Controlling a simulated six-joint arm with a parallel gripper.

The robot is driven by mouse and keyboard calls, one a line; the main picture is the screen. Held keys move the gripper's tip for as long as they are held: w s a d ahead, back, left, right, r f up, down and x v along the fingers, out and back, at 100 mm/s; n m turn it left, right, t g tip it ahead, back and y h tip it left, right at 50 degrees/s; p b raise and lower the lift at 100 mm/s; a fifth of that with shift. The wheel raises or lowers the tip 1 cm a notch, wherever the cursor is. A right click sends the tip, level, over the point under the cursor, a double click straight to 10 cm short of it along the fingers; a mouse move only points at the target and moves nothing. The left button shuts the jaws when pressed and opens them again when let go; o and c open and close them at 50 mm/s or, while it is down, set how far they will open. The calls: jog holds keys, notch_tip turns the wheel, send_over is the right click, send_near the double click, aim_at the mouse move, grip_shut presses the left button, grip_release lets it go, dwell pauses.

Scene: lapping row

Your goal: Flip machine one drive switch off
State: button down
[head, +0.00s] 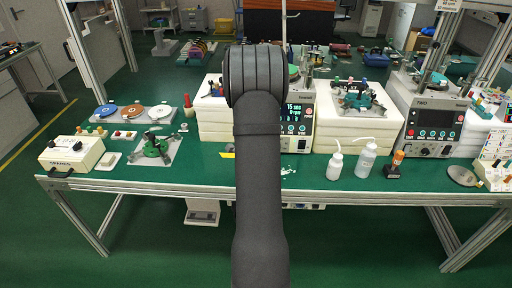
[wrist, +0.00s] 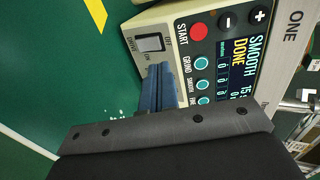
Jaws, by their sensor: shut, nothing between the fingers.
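Machine one's control panel (wrist: 205,50) fills the upper right of the wrist view, turned on its side, with the name ONE on its edge. Its drive switch (wrist: 150,43) is a small grey rocker in a pale corner of the panel, with DRIVE, OFF and ON printed around it. I cannot tell which side is pressed in. My gripper (wrist: 160,72) is shut and empty, its blue-grey fingertips close beside the switch near the ON print. I cannot tell if they touch the panel. In the head view, machine one's panel (head: 294,115) shows right of my arm, which hides the switch and gripper.
The red START button (wrist: 197,33) and several teal buttons lie close to the fingers. The screen (wrist: 238,60) reads SMOOTH DONE. In the head view, machine two (head: 433,118) and two white bottles (head: 366,160) stand to the right on the green bench (head: 210,172).

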jog(key=r+v, duration=0.1)
jog(key=v, duration=0.6)
jog(key=shift+r, duration=0.5)
jog(key=shift+w+f, duration=0.1)
jog(key=shift+w, duration=0.05)
jog(key=w+f, duration=0.1)
jog(key=f, duration=0.1)
jog(key=w+f, duration=0.2)
jog(key=f, duration=0.1)
jog(key=w+f, duration=0.2)
jog(key=f, duration=0.1)
jog(key=shift+s+r, duration=0.25)
jog(key=shift+s, duration=0.2)
jog(key=shift+w, duration=0.1)
